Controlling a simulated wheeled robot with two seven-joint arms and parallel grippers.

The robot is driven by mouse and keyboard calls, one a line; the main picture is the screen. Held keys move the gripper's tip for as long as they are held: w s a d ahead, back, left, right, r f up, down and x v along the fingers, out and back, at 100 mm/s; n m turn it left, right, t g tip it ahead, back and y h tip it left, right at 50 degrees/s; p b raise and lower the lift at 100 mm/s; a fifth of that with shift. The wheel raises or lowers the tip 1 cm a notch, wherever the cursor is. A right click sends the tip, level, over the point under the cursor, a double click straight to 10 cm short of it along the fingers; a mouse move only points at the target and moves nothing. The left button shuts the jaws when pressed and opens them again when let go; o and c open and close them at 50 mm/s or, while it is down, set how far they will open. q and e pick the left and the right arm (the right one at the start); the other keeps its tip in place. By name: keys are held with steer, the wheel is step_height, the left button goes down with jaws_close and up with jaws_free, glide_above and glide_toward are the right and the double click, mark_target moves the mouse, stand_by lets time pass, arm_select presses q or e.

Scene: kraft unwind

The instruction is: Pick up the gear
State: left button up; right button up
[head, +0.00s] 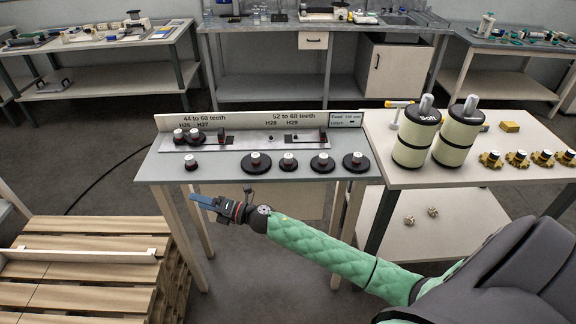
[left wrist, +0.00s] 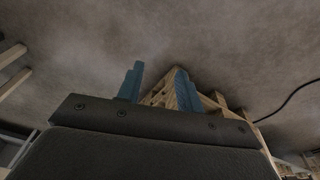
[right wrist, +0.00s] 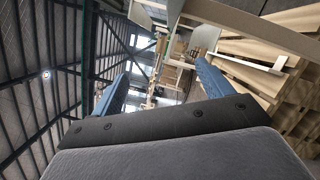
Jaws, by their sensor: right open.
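Several dark round gears with silver hubs sit on the grey table. A row along its front includes a small gear at left (head: 191,164), a larger gear (head: 255,163), a small middle gear (head: 288,161), another large gear (head: 322,162) and a large right gear (head: 356,161). Two more gears (head: 187,136) sit on the metal strip behind. Which gear is meant is unclear. My right gripper (head: 202,202) is in front of the table's front edge, apart from the gears; its blue fingers are open and empty in the right wrist view (right wrist: 162,70). My left gripper (left wrist: 158,72) is open and empty above the floor.
The grey table (head: 225,173) has a labelled backboard (head: 240,120). On the right, a pale bench (head: 385,160) holds two cream rollers (head: 416,140) and several brass-coloured parts (head: 517,158). Wooden pallets (head: 75,285) stand at lower left. Bare floor lies between pallets and table.

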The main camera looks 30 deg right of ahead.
step_height(320, 180, up, 5)
steer(key=s+a+n+g+y, duration=0.1)
steer(key=a+n+g+y, duration=0.15)
steer(key=n+g, duration=0.45)
step_height(320, 180, up, 8)
steer(key=n+g+h+b, duration=0.2)
steer(key=n+g+h, duration=0.4)
steer(key=n+h, duration=1.2)
glide_above(288, 156)
steer(key=shift+w+a+r+n+y, duration=0.1)
steer(key=shift+w+a+n+y, duration=0.15)
steer(key=shift+a+n+y, duration=0.15)
steer(key=shift+d+h, duration=0.2)
steer(key=shift+h, duration=0.05)
steer(key=shift+d+f+p, duration=0.15)
steer(key=shift+f+p, duration=0.5)
steer(key=shift+f, duration=0.55)
steer(key=f+p, duration=0.1)
steer(key=f, duration=0.1)
steer(key=f+p, duration=0.2)
steer(key=shift+s+d+f, duration=0.15)
steer(key=shift+s+f, duration=0.05)
steer(key=shift+f, duration=0.15)
arm_select(q)
steer(key=s+f, duration=0.4)
steer(key=f, duration=0.7)
steer(key=shift+s+a, duration=0.25)
steer(key=shift+a, duration=0.1)
arm_select(e)
steer(key=shift+f, duration=0.3)
